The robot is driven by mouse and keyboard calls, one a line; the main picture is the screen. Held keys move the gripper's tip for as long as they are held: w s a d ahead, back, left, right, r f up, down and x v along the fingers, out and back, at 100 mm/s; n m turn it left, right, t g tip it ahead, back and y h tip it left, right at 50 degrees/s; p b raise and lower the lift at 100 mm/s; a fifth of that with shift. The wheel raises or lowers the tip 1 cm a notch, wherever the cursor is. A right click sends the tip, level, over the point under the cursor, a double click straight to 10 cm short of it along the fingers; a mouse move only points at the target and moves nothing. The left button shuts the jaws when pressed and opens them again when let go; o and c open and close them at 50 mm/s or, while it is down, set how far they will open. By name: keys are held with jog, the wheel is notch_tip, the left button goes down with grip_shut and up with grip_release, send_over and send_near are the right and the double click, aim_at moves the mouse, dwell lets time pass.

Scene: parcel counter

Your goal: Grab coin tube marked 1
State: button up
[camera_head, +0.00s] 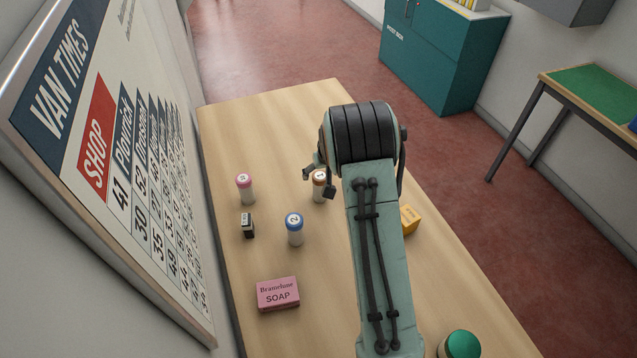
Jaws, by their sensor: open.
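Three upright coin tubes with coloured caps stand on the wooden counter (262,120). The tube with the orange-brown cap (319,194) has a small mark that looks like 1. The blue-capped tube (295,231) is marked 2. The pink-capped tube (246,191) has a mark too small to read surely. My gripper (318,182) is open at the orange-brown tube, with a dark fingertip seen on either side of its cap. I cannot tell whether the fingers touch it. My arm hides the counter to its right.
A small black block (247,226) stands near the pink and blue tubes. A pink soap box (278,294) lies nearer the front. A yellow box (409,220) is partly behind my arm, and a green-topped round item (461,345) stands at front right. The far left counter is clear.

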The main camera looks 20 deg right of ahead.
aim_at(320, 176)
jog(key=shift+x, duration=1.7)
jog(key=c, duration=1.3)
